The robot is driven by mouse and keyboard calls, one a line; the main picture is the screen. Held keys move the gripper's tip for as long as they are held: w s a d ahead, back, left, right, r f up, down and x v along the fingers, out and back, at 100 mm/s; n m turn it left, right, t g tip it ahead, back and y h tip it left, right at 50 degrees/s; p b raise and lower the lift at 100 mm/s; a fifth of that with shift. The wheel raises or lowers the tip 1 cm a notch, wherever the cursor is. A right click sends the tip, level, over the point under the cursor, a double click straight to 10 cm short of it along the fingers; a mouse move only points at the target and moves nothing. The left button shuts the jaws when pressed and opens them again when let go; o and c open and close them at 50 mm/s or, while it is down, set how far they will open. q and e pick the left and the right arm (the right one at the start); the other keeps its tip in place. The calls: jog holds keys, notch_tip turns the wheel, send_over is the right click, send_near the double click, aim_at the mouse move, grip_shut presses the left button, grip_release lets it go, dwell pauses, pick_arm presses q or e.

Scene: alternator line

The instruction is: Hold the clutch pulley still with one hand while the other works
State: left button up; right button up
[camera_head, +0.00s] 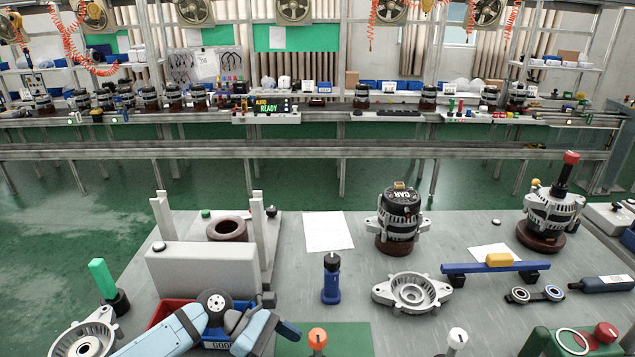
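I cannot pick out the clutch pulley with certainty. A small dark round part with a pale hub (214,301) shows just above a light-blue arm link of mine at the bottom left, by a red bin (170,311). An alternator with a black top (399,208) stands upright on a brown round base right of the middle. A second alternator (553,211) stands at the right on a brown base, with a black shaft and red knob upright on top.
A grey box fixture with two uprights (205,270) stands at the left. A silver housing (412,292), a blue bar with a yellow block (497,262) and a blue bottle-like tool (331,279) lie or stand on the grey bench. A green box (573,340) is at the lower right.

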pick_arm(q)
jog(key=b+x, duration=0.1)
jog(key=x, duration=0.2)
jog(key=shift+w+f, duration=0.1)
jog(key=shift+f, duration=0.1)
jog(key=shift+s+d+f+p, duration=0.15)
jog(key=shift+d+p, duration=0.1)
jog(key=shift+d, duration=0.2)
jog(key=shift+s+d+r+p, duration=0.15)
jog(key=shift+d+p, duration=0.1)
jog(key=shift+d, duration=0.2)
jog(key=shift+f+x, duration=0.2)
jog(key=shift+x, duration=0.9)
pick_arm(e)
jog(key=shift+w+f, duration=0.1)
jog(key=shift+f, duration=0.05)
pick_arm(q)
jog(key=shift+a, duration=0.1)
